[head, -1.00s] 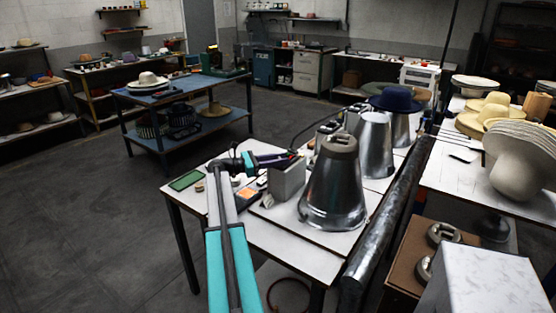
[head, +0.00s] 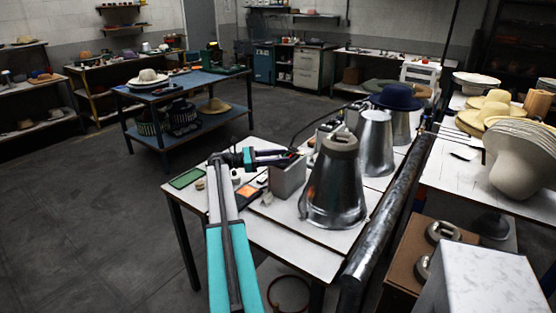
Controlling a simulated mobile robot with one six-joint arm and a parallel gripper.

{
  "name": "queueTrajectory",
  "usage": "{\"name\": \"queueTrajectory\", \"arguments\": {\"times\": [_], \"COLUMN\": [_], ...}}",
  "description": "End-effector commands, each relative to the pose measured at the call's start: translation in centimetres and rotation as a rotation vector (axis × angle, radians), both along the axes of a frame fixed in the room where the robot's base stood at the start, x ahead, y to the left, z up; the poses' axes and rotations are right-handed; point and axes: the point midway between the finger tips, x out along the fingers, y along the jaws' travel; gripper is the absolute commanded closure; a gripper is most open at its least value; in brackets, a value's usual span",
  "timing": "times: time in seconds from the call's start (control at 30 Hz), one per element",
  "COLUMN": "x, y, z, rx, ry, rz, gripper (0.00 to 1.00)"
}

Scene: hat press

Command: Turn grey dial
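My arm reaches over the white table from the front, and my gripper (head: 294,155) is at the top of a grey metal box (head: 288,178). The box stands left of a large metal cone (head: 335,185). The gripper is small and dark here, and I cannot tell whether its fingers are open or touching anything. I cannot make out the grey dial; it may be hidden behind the gripper or be too small to see.
The white table (head: 285,236) also bears a green-screened pad (head: 186,178), an orange-topped device (head: 249,191) and more metal cones (head: 374,145). A dark roller (head: 385,225) runs along its right side. Open floor (head: 90,225) lies to the left.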

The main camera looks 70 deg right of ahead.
Motion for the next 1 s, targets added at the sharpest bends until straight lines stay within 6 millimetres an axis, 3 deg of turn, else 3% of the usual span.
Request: {"name": "queueTrajectory", "arguments": {"times": [0.53, 1.0], "x": [0.8, 6.9], "y": [0.7, 4.0], "z": [-0.4, -0.4], "rx": [0.004, 0.003], "ry": [-0.002, -0.003], "rz": [-0.005, -0.002], "gripper": [0.55, 0.55]}}
